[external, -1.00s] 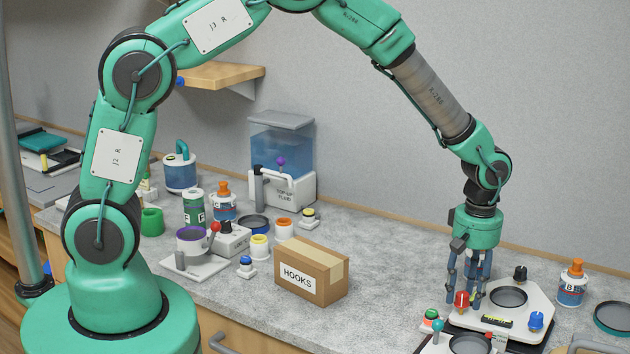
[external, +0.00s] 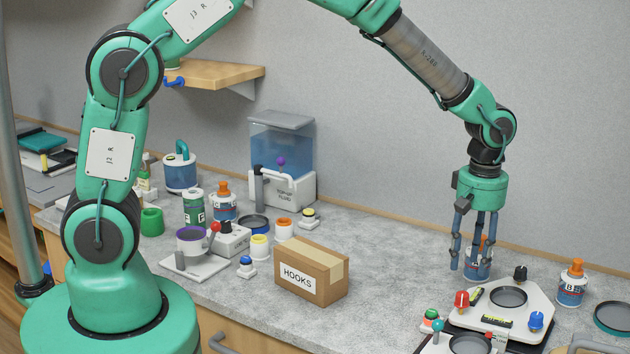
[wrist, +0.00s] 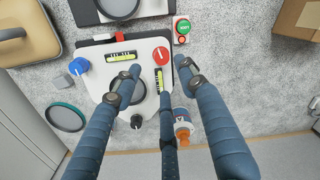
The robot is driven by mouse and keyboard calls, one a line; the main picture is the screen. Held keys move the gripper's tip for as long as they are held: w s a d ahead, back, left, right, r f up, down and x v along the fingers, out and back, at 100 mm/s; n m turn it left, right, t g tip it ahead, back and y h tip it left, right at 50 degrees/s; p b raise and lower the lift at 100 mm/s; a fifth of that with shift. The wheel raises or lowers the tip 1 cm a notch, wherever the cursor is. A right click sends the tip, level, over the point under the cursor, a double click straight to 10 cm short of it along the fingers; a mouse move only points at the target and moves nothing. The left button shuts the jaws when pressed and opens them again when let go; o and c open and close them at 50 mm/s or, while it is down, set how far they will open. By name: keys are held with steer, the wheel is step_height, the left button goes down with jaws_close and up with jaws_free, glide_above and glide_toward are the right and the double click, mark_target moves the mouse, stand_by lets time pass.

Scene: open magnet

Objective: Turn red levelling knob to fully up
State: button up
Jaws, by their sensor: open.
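The red levelling knob (external: 462,299) stands at the left corner of a white levelling plate (external: 530,300). In the wrist view the red knob (wrist: 161,56) shows a pale line across its top, and I cannot tell its exact setting. My gripper (external: 473,262) is open and empty, with its fingers pointing down above and behind the knob in the external view. In the wrist view my gripper (wrist: 162,80) has one finger to either side of the knob's line and one below it. The fingers look apart from the knob.
The plate carries a black knob (external: 520,273), a blue knob (external: 536,320) and two bubble levels, one at its front (external: 497,321). A bottle (external: 478,263) stands behind my fingers. A green button (external: 431,315) is at the left. A HOOKS box (external: 312,272) stands further left.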

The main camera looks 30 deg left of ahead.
steer(key=shift+r, duration=1.95)
steer(key=s+a+r+m+t+b, duration=0.1)
steer(key=a+r, duration=0.5)
steer(key=a, duration=0.3)
steer(key=s+a+r+m+t+h+b, duration=0.1)
steer(key=a+r, duration=0.5)
steer(key=a, duration=0.4)
steer(key=s+a+r+m+t+b, duration=0.1)
steer(key=a+r+m, duration=0.1)
steer(key=a+r, duration=0.55)
steer(key=s+a+m+t+b, duration=0.2)
steer(key=s+a+m+b, duration=0.1)
steer(key=s+a, duration=1.5)
steer(key=a, duration=0.3)
steer(key=shift+s+a+t+y, duration=0.2)
steer(key=shift+s+t+y, duration=0.1)
steer(key=shift+t, duration=0.1)
